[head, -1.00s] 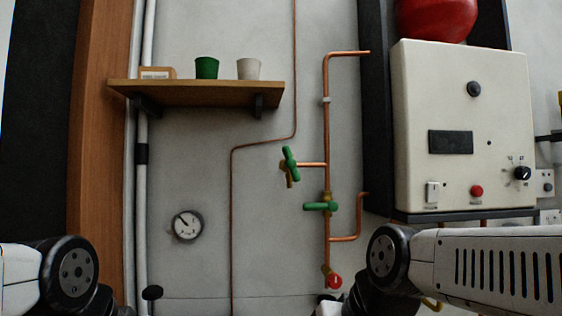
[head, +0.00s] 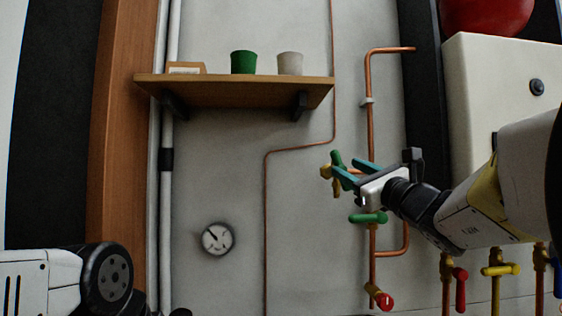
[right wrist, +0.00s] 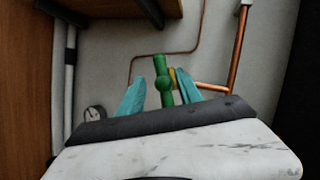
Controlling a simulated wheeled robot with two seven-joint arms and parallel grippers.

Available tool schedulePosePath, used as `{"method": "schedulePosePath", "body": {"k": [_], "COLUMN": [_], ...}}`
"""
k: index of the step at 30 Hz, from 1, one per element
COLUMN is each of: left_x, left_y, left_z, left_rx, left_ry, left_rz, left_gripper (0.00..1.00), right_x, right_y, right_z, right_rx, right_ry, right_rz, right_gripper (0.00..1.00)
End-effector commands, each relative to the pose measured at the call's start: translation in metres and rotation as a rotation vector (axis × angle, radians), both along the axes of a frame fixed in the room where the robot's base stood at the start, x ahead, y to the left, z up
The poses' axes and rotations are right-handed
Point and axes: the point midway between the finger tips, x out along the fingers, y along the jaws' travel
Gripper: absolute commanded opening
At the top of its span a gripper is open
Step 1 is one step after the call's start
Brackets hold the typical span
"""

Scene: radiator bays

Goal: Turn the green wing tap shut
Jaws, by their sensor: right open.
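The green wing tap (head: 336,158) sits on a short copper branch with a brass body, left of the upright copper pipe (head: 371,120). In the right wrist view the wing (right wrist: 162,82) stands nearly upright, slightly tilted, between the two teal fingers. My right gripper (head: 346,169) is open at the tap and partly hides it in the head view. In the right wrist view its fingers (right wrist: 158,82) show one on each side of the wing, with visible gaps; I cannot tell how deep the wing lies between them. My left gripper is out of view.
A second green handle (head: 368,218) lies level just below my right gripper, with a red tap (head: 383,300) lower down. A shelf (head: 235,92) with two cups is up left. A gauge (head: 217,239) is on the wall. Red, yellow and blue taps (head: 497,270) are at lower right.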

Motion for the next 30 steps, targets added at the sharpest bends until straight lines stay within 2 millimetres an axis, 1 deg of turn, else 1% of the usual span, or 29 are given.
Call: {"method": "schedulePosePath", "body": {"k": [1,5,15,18,23,29,30], "left_x": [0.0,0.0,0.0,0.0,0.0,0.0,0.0], "left_y": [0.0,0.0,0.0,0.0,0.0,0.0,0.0], "left_z": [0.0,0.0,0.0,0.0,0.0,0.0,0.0], "left_rx": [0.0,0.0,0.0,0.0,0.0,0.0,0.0], "left_ry": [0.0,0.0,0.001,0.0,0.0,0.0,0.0], "left_rz": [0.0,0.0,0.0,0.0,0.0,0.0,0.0], "left_gripper": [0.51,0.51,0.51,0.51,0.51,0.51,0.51], "right_x": [0.001,0.007,0.052,0.061,0.068,0.068,0.068], "right_y": [-0.004,-0.001,0.017,0.021,0.024,0.024,0.024], "right_z": [0.003,0.005,0.023,0.027,0.03,0.03,0.03], "right_rx": [0.021,0.02,0.018,0.016,0.017,0.016,0.016], "right_ry": [-0.005,-0.004,-0.004,-0.004,-0.004,-0.004,-0.004], "right_rz": [-0.006,-0.005,-0.003,-0.004,-0.005,-0.004,-0.004], "right_gripper": [0.42,0.42,0.42,0.42,0.42,0.42,0.4]}}
